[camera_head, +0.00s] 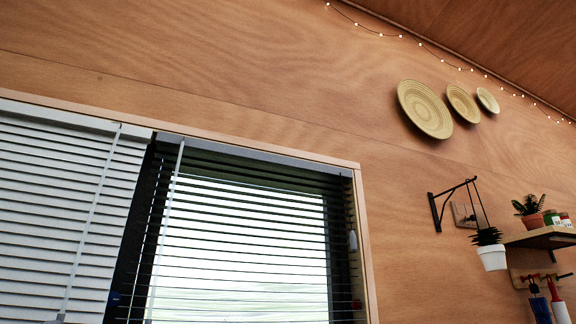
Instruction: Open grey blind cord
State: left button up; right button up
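A blind with dark, thin slats (250,195) hangs in the right part of the window under a grey head rail (262,158). Bright light shows between its slats. A thin pale cord or rod (166,230) hangs at its left side, its lower end cut off by the frame. A small pale grey pull (352,241) hangs by its right edge. A white blind (50,200) covers the left part, with a pale cord or rod (90,222) of its own. Neither of my grippers is in view.
A wooden frame (366,245) edges the window. To the right, a black bracket (436,212) holds a hanging white plant pot (492,257) beside a shelf (540,238) with plants and jars. Woven plates (425,109) and string lights hang above.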

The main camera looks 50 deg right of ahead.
aim_at(353, 239)
jog(key=z, duration=0.1)
jog(key=k, duration=0.1)
jog(key=z, duration=1.2)
